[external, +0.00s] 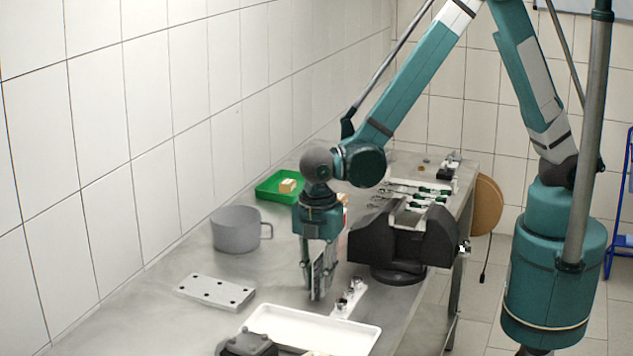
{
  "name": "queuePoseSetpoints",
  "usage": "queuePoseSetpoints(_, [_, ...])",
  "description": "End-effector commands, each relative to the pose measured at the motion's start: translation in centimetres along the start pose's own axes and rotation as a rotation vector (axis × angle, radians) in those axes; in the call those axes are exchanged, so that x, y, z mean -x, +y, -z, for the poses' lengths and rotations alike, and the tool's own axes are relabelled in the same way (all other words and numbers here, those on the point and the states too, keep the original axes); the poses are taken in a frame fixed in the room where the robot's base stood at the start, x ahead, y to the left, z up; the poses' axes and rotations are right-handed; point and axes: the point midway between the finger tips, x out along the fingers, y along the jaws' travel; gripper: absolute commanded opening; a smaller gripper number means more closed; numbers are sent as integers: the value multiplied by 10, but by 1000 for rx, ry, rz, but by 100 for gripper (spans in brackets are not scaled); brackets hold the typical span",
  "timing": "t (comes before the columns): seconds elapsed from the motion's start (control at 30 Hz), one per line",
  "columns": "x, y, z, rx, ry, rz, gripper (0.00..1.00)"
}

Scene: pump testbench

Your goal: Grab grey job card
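My gripper (318,288) points down over the bench, near the middle of the view. Its fingers look close together, but whether they are shut or hold anything thin cannot be told from here. I cannot make out a grey job card for certain. A flat light-grey plate with several dark holes (215,291) lies on the bench to the left of my gripper, apart from it.
A grey pot with a handle (236,230) and a green tray (268,190) with a pale block (288,186) stand along the wall side. A black vise (395,242) is right of my gripper. A white tray (350,338) and a small white holder (350,298) lie in front.

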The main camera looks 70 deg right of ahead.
Motion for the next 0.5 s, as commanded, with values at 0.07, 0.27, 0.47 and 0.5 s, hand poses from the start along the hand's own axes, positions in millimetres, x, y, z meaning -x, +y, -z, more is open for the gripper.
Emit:
queuePoseSetpoints(0.07, [0,0,0,0,0,0,20])
queuePoseSetpoints(0.27, [0,0,0,0,0,0,20])
queuePoseSetpoints(0.47, [0,0,0,0,0,0,2])
queuePoseSetpoints(0.5, [0,0,0,0,0,0,0])
